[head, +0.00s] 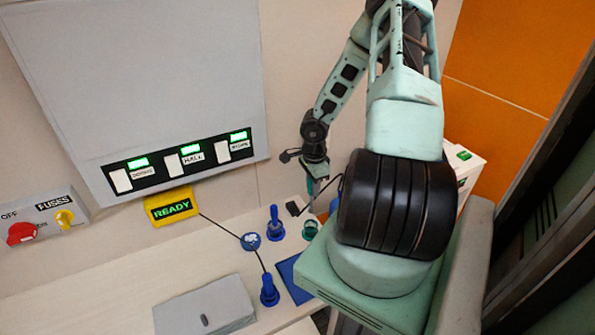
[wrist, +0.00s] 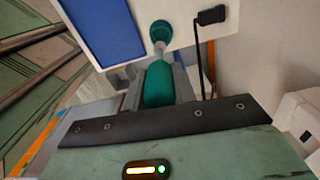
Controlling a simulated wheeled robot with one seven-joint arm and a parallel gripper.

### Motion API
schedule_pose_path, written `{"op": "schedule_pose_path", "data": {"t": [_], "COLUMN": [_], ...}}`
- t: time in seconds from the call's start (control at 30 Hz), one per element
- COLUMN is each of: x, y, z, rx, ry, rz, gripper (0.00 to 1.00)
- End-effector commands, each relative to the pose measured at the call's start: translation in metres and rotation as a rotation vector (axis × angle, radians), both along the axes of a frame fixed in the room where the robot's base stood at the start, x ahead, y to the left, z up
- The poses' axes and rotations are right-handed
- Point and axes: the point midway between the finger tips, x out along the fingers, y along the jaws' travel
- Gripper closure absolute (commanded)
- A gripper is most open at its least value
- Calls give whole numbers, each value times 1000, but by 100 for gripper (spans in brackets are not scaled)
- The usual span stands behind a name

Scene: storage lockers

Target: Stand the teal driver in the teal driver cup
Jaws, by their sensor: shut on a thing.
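The teal driver (wrist: 158,85) is held by its handle between the two fingers of my gripper (wrist: 159,83) in the wrist view. Its grey shaft points away from my gripper, toward the teal cup (wrist: 161,31). The shaft's end overlaps the cup in this view, and I cannot tell whether it is inside. In the head view my gripper (head: 315,177) is above the worktop with a bit of teal driver (head: 311,187) showing. The teal cup (head: 310,230) stands on the worktop below it, partly beside my arm.
Blue driver-like pieces stand in blue holders (head: 274,224) and (head: 268,291) left of the teal cup. A blue round piece (head: 250,241) has a cable. A black plug (head: 293,208) and a blue mat (head: 294,280) lie nearby.

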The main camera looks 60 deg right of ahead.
Motion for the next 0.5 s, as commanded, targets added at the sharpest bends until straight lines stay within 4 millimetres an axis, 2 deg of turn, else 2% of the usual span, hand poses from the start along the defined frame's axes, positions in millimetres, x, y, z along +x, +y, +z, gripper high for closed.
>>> {"op": "schedule_pose_path", "data": {"t": [0.5], "x": [-3], "y": [-3], "z": [-2], "rx": [-1], "ry": [-1], "rz": [-31], "gripper": [100]}}
